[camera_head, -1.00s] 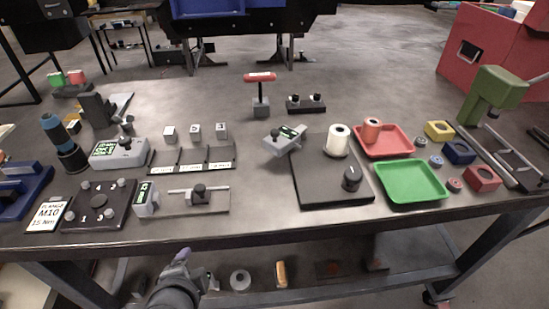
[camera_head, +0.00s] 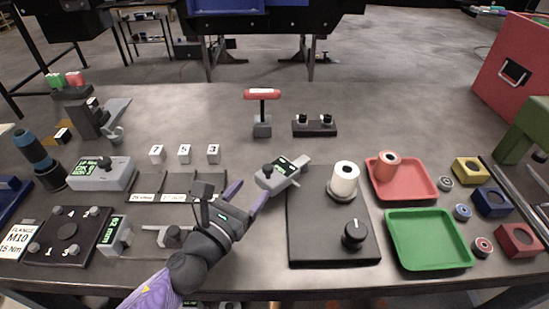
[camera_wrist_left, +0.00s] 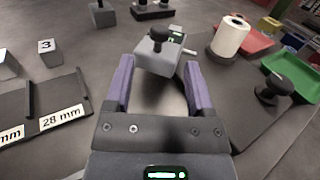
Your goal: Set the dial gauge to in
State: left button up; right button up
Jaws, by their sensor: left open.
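A small grey gauge box (camera_head: 275,179) with a black knob, a green display and a short rod stands at the left edge of a dark plate. I take it to be the dial gauge; its display is too small to read. It also shows in the left wrist view (camera_wrist_left: 153,62), ahead of and partly between the fingertips. My left gripper (camera_head: 250,193) is open and empty, its purple fingers pointing at the gauge's near side. In the left wrist view the gripper (camera_wrist_left: 158,78) shows a gap around the gauge, with no clear contact. My right gripper is out of view.
The dark plate (camera_head: 305,245) holds a white roll (camera_head: 344,180) and a black knob (camera_head: 354,235). Red (camera_head: 418,190) and green (camera_head: 430,262) trays lie to the right. A red-handled tool (camera_head: 262,112) stands behind. Numbered blocks and another display box (camera_head: 103,174) are left.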

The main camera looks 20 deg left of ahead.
aim_at(265, 173)
pick_arm(q)
jog(key=x, duration=0.7)
jog(key=shift+w, duration=0.2)
grip_shut()
dwell(1.0)
